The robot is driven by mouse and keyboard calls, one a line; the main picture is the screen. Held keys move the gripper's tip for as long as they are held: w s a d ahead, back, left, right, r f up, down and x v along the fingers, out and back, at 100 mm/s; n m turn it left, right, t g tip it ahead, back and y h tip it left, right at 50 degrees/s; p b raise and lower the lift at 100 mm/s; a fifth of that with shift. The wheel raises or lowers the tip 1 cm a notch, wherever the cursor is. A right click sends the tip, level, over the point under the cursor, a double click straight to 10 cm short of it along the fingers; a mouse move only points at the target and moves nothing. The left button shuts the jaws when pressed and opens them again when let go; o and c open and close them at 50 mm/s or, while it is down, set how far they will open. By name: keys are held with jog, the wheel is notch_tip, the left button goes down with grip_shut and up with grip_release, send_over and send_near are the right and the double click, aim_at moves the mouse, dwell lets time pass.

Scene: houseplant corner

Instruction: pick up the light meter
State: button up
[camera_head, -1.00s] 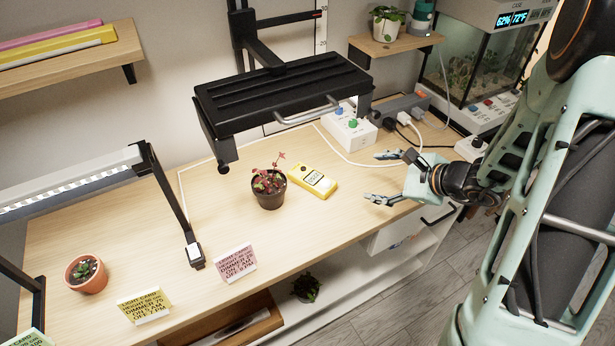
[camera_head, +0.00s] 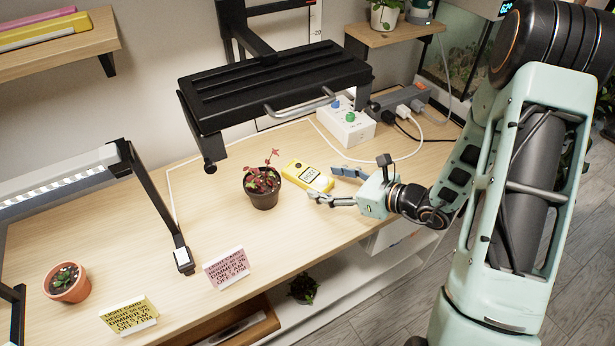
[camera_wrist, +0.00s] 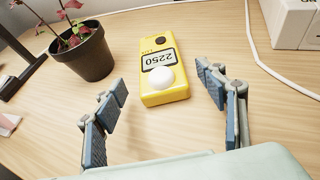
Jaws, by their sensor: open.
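The yellow light meter (camera_head: 309,176) lies flat on the wooden table, just right of a dark pot with a red-leaved plant (camera_head: 263,188). In the wrist view the meter (camera_wrist: 173,91) shows a white dome and a display reading 2250. My gripper (camera_head: 330,184) is open at the meter's right end in the head view. In the wrist view my gripper's fingers (camera_wrist: 160,98) stand apart on either side of the meter's near end, with gaps on both sides. Nothing is held.
A black lamp panel (camera_head: 275,85) hangs above the meter's far side. A white control box with knobs (camera_head: 345,127) and a power strip (camera_head: 403,103) with cables stand behind. A pink card (camera_head: 226,267) stands at the front. The table left of the plant is mostly clear.

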aim_at(316, 179)
jog(key=x, duration=0.3)
jog(key=shift+w+a+f, duration=0.1)
jog(key=shift+w+a, duration=0.05)
jog(key=shift+a, duration=0.05)
jog(key=shift+c, duration=0.2)
jog(key=c, duration=1.4)
